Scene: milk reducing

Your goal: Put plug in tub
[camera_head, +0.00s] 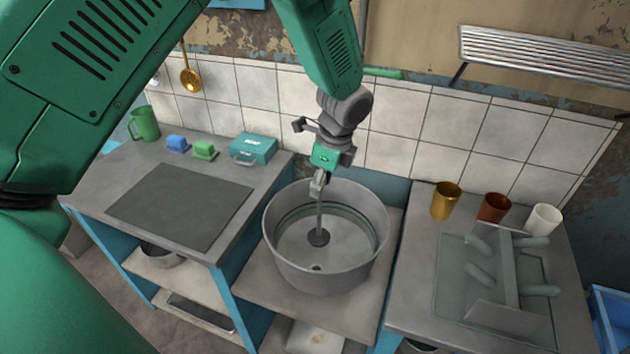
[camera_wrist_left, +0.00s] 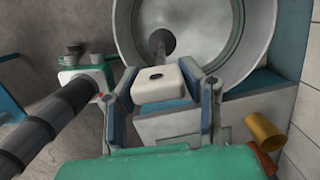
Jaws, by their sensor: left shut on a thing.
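My left gripper (camera_head: 320,184) is shut on the plug's top, above the tub. The plug (camera_head: 318,237) is a dark round disk on a thin grey rod. It hangs upright inside the tub, a little behind the drain hole (camera_head: 316,267) in the picture. I cannot tell if the disk touches the floor. The tub (camera_head: 283,268) is a round grey metal basin. In the left wrist view, a pale block (camera_wrist_left: 157,82) sits between the fingers, with the plug's disk (camera_wrist_left: 160,42) beyond. What looks like my right gripper (camera_wrist_left: 85,72) shows there; its jaws are unclear.
Left counter: a dark flat plate (camera_head: 180,205), green mug (camera_head: 144,123), blue and green blocks and a teal box (camera_head: 253,149). Right counter: gold (camera_head: 445,200), brown (camera_head: 493,208) and white (camera_head: 543,219) cups and a rack (camera_head: 500,280). The tiled wall stands close behind the tub.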

